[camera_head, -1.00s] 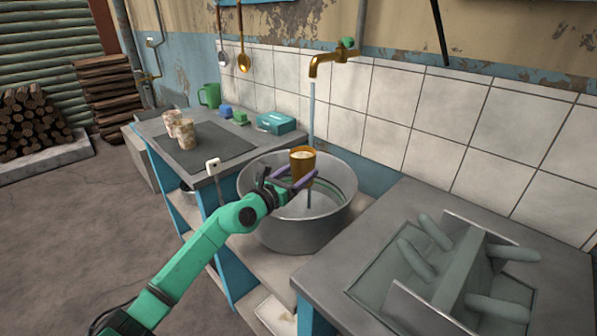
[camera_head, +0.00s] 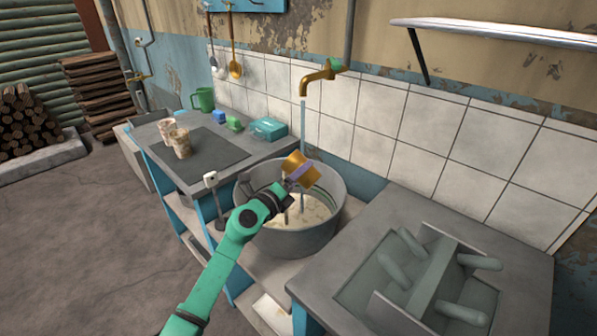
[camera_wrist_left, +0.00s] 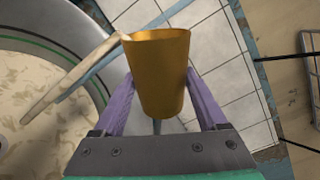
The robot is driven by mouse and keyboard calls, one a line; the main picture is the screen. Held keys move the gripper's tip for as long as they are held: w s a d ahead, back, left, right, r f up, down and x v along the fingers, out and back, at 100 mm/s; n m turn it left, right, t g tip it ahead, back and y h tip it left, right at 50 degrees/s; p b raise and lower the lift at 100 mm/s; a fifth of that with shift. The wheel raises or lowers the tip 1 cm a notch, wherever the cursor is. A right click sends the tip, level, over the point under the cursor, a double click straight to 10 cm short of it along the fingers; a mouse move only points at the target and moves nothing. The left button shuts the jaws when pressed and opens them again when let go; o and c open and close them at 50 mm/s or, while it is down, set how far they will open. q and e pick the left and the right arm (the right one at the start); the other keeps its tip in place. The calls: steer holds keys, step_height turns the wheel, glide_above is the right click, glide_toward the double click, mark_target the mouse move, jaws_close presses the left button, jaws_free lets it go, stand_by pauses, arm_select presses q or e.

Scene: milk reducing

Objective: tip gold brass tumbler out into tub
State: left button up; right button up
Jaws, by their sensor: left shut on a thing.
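The gold brass tumbler (camera_head: 301,169) is tilted over the grey metal tub (camera_head: 297,243) in the head view. My left gripper (camera_head: 297,180) is shut on the tumbler, with its purple fingers on either side of it. In the left wrist view the tumbler (camera_wrist_left: 158,75) sits between the fingers (camera_wrist_left: 160,100), and a cream-coloured stream (camera_wrist_left: 70,82) runs from its rim toward the tub. The tub (camera_wrist_left: 75,30) holds mottled, creamy liquid (camera_wrist_left: 38,100). My right gripper is not in view.
A brass tap (camera_head: 318,80) runs a thin stream of water down behind the tumbler. Two mottled cups (camera_head: 180,143), a green mug (camera_head: 204,99) and a teal box (camera_head: 268,130) stand on the left counter. A rack with pegs (camera_head: 425,275) is on the right counter.

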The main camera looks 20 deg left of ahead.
mark_target(289, 162)
arm_select(q)
steer(key=n+p, duration=0.1)
steer(key=r+n+p, duration=0.1)
steer(key=n+p, duration=0.1)
steer(key=r+n+p, duration=0.1)
steer(key=n, duration=0.1)
steer(key=shift+a+p, duration=0.35)
steer(key=shift+a, duration=0.05)
steer(key=n+p, duration=0.1)
steer(key=a+r+n+p, duration=0.1)
steer(key=n+p, duration=0.2)
steer(key=n, duration=0.1)
steer(key=shift+w+a+r, duration=0.2)
steer(key=shift+a+r, duration=0.1)
steer(key=shift+a, duration=0.05)
steer(key=shift+f, duration=0.2)
